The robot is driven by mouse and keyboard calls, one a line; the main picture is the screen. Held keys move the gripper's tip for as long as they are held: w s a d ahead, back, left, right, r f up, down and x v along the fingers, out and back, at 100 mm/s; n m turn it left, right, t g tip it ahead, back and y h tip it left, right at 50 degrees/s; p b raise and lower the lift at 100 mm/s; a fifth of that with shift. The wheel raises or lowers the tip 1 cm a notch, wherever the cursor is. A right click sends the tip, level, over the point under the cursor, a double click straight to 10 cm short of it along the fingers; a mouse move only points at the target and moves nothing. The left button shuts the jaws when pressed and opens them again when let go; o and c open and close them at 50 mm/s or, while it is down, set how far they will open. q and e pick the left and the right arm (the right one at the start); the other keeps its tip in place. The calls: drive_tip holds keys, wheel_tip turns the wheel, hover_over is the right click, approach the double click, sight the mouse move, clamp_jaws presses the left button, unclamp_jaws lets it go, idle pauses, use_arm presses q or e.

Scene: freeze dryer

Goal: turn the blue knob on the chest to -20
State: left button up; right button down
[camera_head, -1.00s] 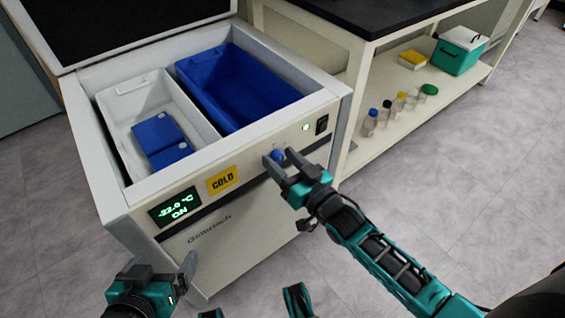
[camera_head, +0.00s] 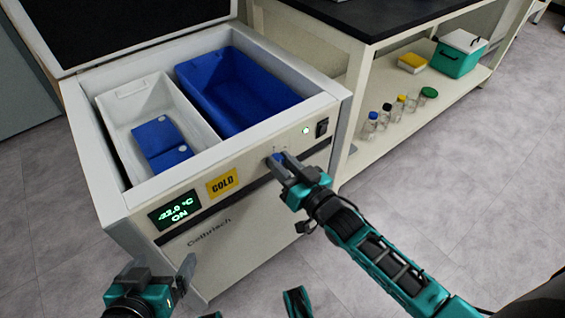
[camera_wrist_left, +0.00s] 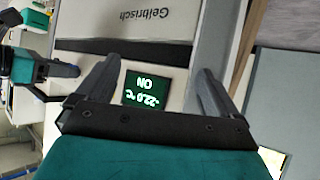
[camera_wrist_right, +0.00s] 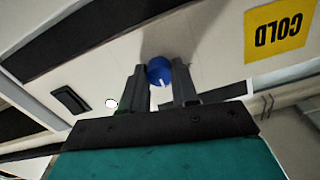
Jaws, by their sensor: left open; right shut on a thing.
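The chest (camera_head: 240,205) stands with its lid up and its front panel facing me. Its display (camera_head: 174,210) reads -22.0 °C and ON; it shows upside down in the left wrist view (camera_wrist_left: 155,85). The blue knob (camera_wrist_right: 159,70) sits on the front panel, with a white mark on its face. My right gripper (camera_head: 281,164) is at the knob, shut on it with one finger on each side, as the right wrist view shows (camera_wrist_right: 160,82). My left gripper (camera_wrist_left: 155,75) is open and empty, in front of the chest's lower left front.
Inside the chest are a white bin (camera_head: 122,102) with blue boxes and a blue bin (camera_head: 272,112). A black switch (camera_head: 322,127) and a lit green light (camera_head: 306,130) are right of the knob. A bench shelf (camera_head: 380,150) with several bottles stands at right.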

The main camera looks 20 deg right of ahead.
use_arm(q)
drive_tip(key=shift+r, duration=0.2)
use_arm(e)
drive_tip(key=shift+n, duration=0.3)
drive_tip(key=shift+r+n+p, duration=0.1)
drive_tip(key=shift+n+p, duration=0.7)
drive_tip(key=shift+n, duration=0.1)
drive_tip(key=shift+n+p, duration=0.35)
drive_tip(key=shift+n, duration=0.55)
drive_tip(key=shift+n+p, duration=0.3)
drive_tip(key=shift+n, duration=0.6)
use_arm(q)
drive_tip(key=shift+s+a+r+p, duration=0.3)
drive_tip(key=shift+a+r+p, duration=0.15)
drive_tip(key=shift+a+r, duration=0.15)
use_arm(e)
drive_tip(key=n, duration=0.7)
drive_tip(key=shift+a+n, duration=0.1)
drive_tip(key=shift+n, duration=0.2)
use_arm(q)
drive_tip(key=shift+d+r, duration=0.1)
drive_tip(key=shift+r, duration=0.1)
use_arm(e)
drive_tip(key=shift+f+n, duration=0.2)
drive_tip(key=shift+n, duration=0.1)
